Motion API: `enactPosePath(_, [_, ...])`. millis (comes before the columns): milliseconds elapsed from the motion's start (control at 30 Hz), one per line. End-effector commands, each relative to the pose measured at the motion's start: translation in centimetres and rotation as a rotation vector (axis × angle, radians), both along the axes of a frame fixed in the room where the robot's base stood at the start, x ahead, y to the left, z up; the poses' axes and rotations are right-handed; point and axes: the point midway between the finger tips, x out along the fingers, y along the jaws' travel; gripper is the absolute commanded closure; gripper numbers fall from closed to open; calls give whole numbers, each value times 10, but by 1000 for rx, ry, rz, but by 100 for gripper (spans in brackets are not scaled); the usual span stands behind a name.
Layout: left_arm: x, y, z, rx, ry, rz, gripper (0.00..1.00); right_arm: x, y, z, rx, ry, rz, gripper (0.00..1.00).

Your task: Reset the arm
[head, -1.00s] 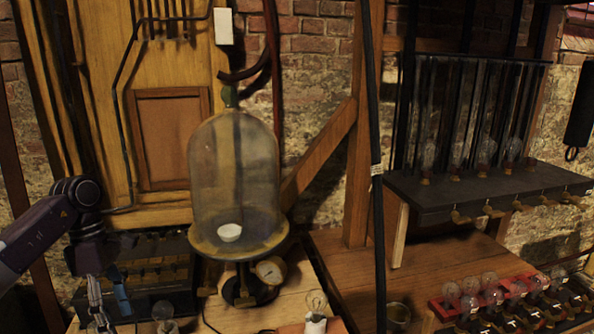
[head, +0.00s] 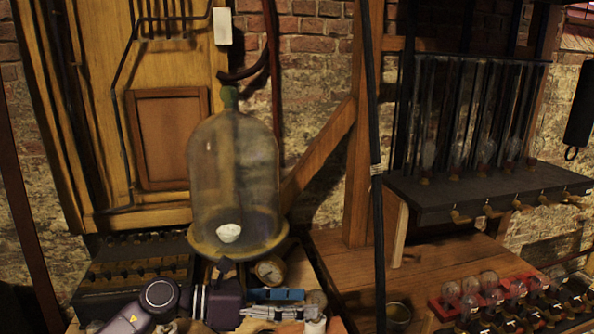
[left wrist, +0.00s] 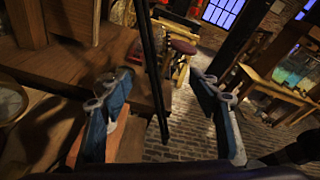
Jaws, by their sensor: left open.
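My left gripper (head: 302,303) is open in the head view, at the bottom centre, with its blue and grey fingers pointing right. It is in front of and below the glass bell jar (head: 232,165). A bulb (head: 317,299) shows just past the fingertips, partly hidden. I cannot tell whether the fingers touch it. In the left wrist view the open fingers (left wrist: 158,92) are spread wide, with nothing seen held between them. My right gripper is not in view.
A black pole (head: 377,200) stands right of the gripper. A red tray (head: 440,306) with several bulbs is at the lower right, below a dark shelf (head: 430,195) with tall glass jars. A pressure gauge (head: 269,270) sits under the bell jar. Brick floor (left wrist: 180,140) shows in the wrist view.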

Motion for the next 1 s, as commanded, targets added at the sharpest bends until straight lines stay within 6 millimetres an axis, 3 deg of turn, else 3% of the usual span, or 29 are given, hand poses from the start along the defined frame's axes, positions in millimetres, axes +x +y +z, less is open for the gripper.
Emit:
enactPosePath(67, [-1, -17, 25, -209, 91, 97, 44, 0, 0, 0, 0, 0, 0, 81])
enactPosePath(167, [7, -16, 52, -458, 230, 240, 44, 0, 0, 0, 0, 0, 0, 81])
enactPosePath(267, [18, 3, 66, -696, 396, 395, 44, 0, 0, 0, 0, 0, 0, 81])
enactPosePath(367, [28, 37, 63, -920, 582, 562, 44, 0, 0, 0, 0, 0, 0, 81])
enactPosePath(467, [32, 78, 39, -1124, 785, 742, 44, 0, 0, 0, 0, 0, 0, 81])
enactPosePath(567, [24, 119, -2, -1308, 998, 934, 44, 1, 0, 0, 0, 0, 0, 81])
enactPosePath(667, [0, 156, -56, -1466, 1212, 1144, 44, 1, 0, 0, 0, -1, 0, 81])
enactPosePath(800, [-61, 193, -135, -1637, 1504, 1460, 44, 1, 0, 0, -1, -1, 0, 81])
enactPosePath(900, [-114, 206, -180, -1708, 1674, 1673, 44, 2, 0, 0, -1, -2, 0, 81])
enactPosePath(1000, [-162, 210, -209, -1744, 1801, 1850, 44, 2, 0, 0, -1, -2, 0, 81])
